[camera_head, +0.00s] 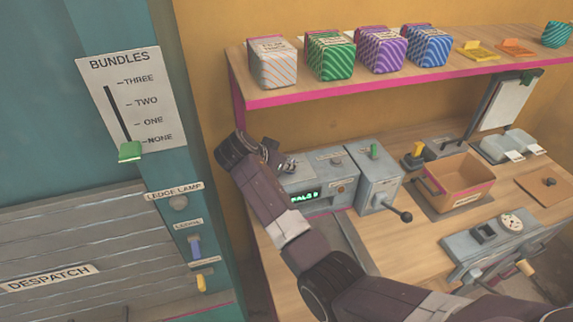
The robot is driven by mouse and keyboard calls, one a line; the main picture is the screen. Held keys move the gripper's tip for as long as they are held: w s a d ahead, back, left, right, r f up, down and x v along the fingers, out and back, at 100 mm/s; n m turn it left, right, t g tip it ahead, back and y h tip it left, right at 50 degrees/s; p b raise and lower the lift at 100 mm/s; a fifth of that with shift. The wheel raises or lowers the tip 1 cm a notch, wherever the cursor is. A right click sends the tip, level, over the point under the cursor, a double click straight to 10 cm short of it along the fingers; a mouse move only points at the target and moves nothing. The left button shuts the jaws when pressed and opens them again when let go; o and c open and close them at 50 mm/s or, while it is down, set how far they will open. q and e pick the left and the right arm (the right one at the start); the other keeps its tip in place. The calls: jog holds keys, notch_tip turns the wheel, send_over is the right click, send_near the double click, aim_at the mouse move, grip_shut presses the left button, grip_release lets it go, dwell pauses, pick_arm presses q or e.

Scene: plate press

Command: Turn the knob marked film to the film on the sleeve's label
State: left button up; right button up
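No knob with a readable "film" mark shows. A grey machine (325,182) on the bench has a green-lit display (305,197) that seems to begin "PALE", and small plates too blurred to read. My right arm comes in from the lower right. Its gripper (284,164) is at the machine's upper left corner and hides part of its top. I cannot tell whether it touches a knob there or how far its fingers are apart. No sleeve can be identified for sure; a pale striped block (273,62) on the shelf carries a small unreadable label. My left gripper is out of view.
A grey box with a black-knobbed lever (402,215) stands right of the machine. An open cardboard box (457,182) and a grey gauge unit (492,240) are further right. The pink-edged shelf (370,87) overhangs the bench. A teal wall with a despatch shutter (90,250) is left.

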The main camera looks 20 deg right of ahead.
jog(key=shift+o, duration=1.1)
